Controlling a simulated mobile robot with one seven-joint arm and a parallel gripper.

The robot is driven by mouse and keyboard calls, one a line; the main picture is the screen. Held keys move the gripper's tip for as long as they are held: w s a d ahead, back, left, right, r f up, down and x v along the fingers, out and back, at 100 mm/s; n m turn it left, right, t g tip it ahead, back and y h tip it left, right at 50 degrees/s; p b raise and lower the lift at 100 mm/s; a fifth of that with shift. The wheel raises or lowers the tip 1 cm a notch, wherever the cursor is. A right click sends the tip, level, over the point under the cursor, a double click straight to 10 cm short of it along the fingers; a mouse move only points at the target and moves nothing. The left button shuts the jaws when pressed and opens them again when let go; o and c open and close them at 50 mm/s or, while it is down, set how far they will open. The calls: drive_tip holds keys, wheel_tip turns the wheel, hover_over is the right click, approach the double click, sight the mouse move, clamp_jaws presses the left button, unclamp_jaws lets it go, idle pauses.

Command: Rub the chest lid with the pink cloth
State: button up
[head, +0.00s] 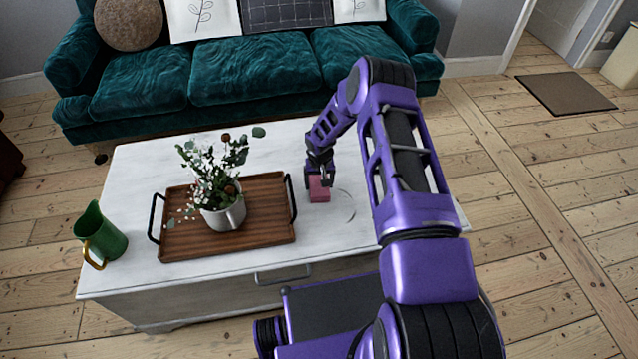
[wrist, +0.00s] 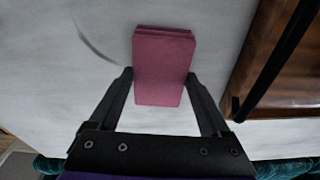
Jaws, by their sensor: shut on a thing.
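The pink cloth (head: 319,189) is a small folded block at the white chest lid (head: 140,170), to the right of the tray. My gripper (head: 320,178) points down over the lid and is shut on the cloth. In the wrist view the cloth (wrist: 163,65) sits between the two fingertips of my gripper (wrist: 161,78), with its folded layers at the far end. A thin dark curved mark shows on the lid beside the cloth. I cannot tell whether the cloth touches the lid.
A wooden tray (head: 270,236) with black handles holds a potted plant (head: 225,212) left of my gripper. A green jug (head: 101,237) stands at the lid's left end. A teal sofa (head: 250,68) is behind the chest. The lid near the cloth is clear.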

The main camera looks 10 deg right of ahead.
wheel_tip(320, 180, up, 3)
drive_tip(key=shift+s+r, duration=0.1)
drive_tip(key=shift+s, duration=0.05)
drive_tip(key=shift+r+p, duration=1.15)
drive_tip(key=shift+r, duration=1.2)
drive_tip(key=shift+s, duration=0.1)
